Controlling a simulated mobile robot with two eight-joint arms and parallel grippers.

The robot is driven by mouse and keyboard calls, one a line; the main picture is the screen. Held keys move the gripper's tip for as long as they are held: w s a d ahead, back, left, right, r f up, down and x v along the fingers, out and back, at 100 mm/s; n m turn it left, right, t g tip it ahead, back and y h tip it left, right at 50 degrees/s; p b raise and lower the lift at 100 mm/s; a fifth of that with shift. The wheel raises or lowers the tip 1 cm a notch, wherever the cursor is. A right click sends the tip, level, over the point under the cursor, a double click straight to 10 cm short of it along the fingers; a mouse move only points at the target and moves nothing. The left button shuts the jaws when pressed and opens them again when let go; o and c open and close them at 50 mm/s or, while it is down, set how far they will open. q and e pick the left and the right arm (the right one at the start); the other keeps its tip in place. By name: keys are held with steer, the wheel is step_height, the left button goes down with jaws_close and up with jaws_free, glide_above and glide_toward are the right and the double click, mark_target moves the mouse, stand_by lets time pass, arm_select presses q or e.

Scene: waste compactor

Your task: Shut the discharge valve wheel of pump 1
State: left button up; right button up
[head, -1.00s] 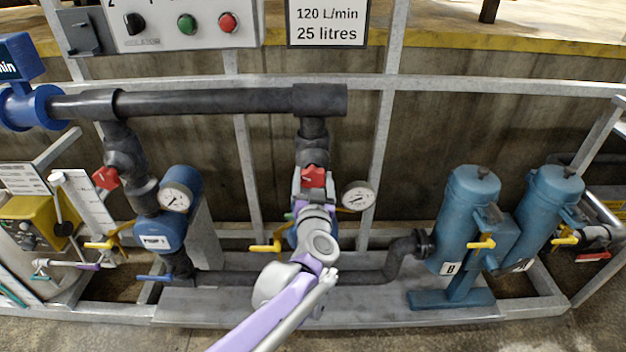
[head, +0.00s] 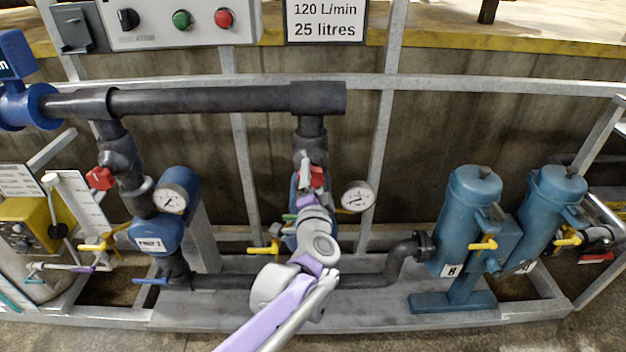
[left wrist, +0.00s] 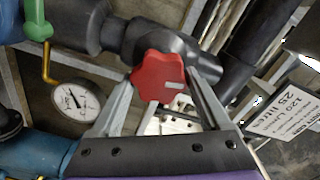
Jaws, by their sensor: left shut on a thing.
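A red valve wheel (head: 317,178) sits on the dark upright discharge pipe of the middle pump, and its lobed face shows large in the left wrist view (left wrist: 158,76). My left gripper (head: 310,174) is shut on this wheel, with one finger on each side of it in the left wrist view. My arm and gripper hide most of the pump below, including any label. A second red wheel (head: 100,178) is on the pipe of the left blue pump (head: 158,236), whose label is too small to read surely. My right gripper is not in view.
A pressure gauge (head: 357,196) stands close right of the held wheel and also shows in the left wrist view (left wrist: 75,98). A dark horizontal pipe (head: 210,101) runs above. Two blue filter housings (head: 468,212) stand at the right. A yellow lever (head: 262,249) sits low left.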

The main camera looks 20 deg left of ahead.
arm_select(q)
steer(key=shift+m, duration=1.1)
steer(key=o, duration=1.2)
steer(key=shift+s, duration=0.1)
steer(key=p+v, duration=0.1)
steer(key=v, duration=0.9)
steer(key=shift+s+d, duration=0.1)
steer(key=shift+s, duration=0.25)
